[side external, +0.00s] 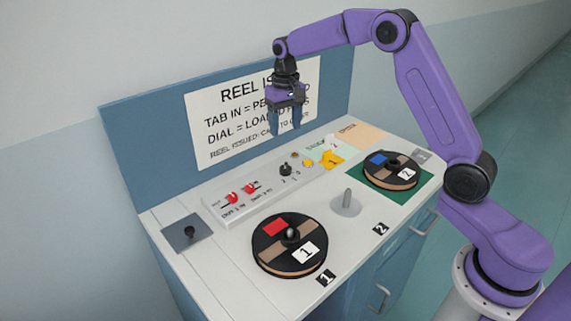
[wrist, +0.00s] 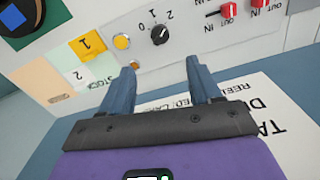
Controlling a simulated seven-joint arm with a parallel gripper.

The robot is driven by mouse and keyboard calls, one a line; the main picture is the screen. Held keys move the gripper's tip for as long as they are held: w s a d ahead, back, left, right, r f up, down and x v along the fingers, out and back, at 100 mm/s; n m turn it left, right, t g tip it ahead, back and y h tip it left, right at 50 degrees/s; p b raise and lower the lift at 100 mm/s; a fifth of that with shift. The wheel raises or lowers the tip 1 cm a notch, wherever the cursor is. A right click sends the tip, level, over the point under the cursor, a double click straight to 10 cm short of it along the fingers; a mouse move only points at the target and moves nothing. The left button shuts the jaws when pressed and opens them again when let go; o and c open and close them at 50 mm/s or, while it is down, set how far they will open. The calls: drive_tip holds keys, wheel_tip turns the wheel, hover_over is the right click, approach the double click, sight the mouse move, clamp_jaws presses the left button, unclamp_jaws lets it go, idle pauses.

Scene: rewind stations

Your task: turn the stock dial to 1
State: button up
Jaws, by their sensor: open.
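The stock dial is a small black knob on the raised control panel; it shows in the side view (side external: 286,170) and in the wrist view (wrist: 159,35). Small numerals, including 1 and 2, are printed beside it. Which numeral its pointer faces is too small to tell surely. My gripper (side external: 286,131) is open and empty, pointing down above the panel, apart from the dial. In the wrist view, the fingertips of my gripper (wrist: 160,65) frame a gap with the dial just beyond it.
Red switches (side external: 232,198) stand left of the dial. A yellow lamp (wrist: 121,41) and a yellow card marked 1 (side external: 333,159) are on its other side. Reel 1 (side external: 268,252) and reel 2 (side external: 378,178) lie toward the front, with a peg (side external: 347,199) between. A signboard (side external: 215,152) stands behind.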

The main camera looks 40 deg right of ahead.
sight(285, 165)
wheel_tip(285, 165, down, 14)
drive_tip(key=shift+r, duration=0.25)
idle(0.3)
drive_tip(key=c, duration=1)
drive_tip(key=shift+c, duration=0.2)
drive_tip(key=shift+n, duration=0.3)
drive_tip(key=n, duration=0.4)
drive_tip(key=shift+n, duration=2.5)
